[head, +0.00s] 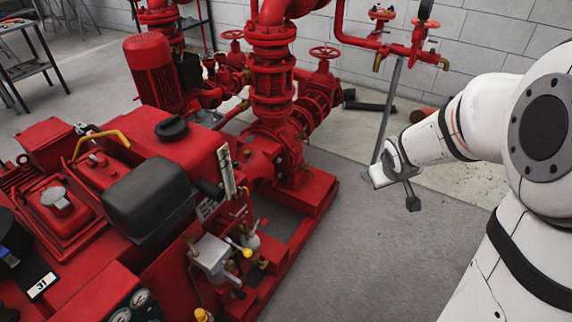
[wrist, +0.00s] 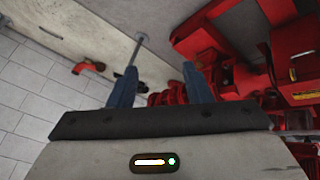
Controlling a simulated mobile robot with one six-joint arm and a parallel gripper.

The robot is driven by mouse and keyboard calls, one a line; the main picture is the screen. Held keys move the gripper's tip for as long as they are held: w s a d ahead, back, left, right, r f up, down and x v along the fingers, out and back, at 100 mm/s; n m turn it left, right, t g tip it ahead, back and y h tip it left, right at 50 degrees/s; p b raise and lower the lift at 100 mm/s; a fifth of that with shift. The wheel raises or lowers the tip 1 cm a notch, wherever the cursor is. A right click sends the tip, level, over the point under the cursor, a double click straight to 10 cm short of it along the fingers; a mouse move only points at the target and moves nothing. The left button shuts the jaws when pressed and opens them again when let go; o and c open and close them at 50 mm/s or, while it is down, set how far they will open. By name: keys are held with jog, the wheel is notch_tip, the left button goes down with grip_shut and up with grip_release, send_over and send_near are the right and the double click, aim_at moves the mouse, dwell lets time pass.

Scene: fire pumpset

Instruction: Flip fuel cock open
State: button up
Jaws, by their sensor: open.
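On the near side of the red engine (head: 110,170) in the head view is a grey metal fitting (head: 211,257) with a small lever tipped by a yellow knob (head: 247,253). A small red knob (head: 264,222) is just above and to its right. I cannot tell for sure which of these is the fuel cock. My gripper (head: 411,197) is out over the floor to the right of the pumpset, well apart from these parts. In the wrist view my gripper (wrist: 160,82) shows two blue-grey fingers spread apart with nothing between them. The levers cannot be made out there.
Red pump pipework with handwheels (head: 325,53) stands behind the engine. A grey post (head: 389,110) on a pale foot plate is just behind my gripper. Grey floor (head: 370,265) between the pumpset and my arm is clear. A block wall (head: 490,45) closes the back.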

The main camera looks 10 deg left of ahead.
jog(key=w+a+f+n+t+y+p, duration=0.1)
jog(key=w+a+f+n+y, duration=0.15)
jog(key=w, duration=0.35)
jog(key=w+a+f+n+t+y+p, duration=0.1)
jog(key=w+a+n+p, duration=0.15)
jog(key=w, duration=0.25)
jog(key=w+a+f+n+y+p, duration=0.25)
jog(key=a+f+n+y, duration=0.2)
jog(key=a+f, duration=0.3)
jog(key=s+a+f+n+g+y+p, duration=0.2)
jog(key=s+a+f+n+g+y, duration=0.1)
jog(key=s+a+f+g+y, duration=0.4)
jog(key=s+a+f+n+g+y+p, duration=0.2)
jog(key=s+a+n+g+y, duration=0.15)
jog(key=s, duration=0.45)
jog(key=a, duration=0.7)
jog(key=shift+s+a+f+m+y, duration=0.15)
jog(key=shift+s+m+y, duration=0.2)
jog(key=shift+s+m, duration=0.1)
jog(key=shift+t, duration=0.25)
jog(key=shift+c, duration=0.5)
grip_shut()
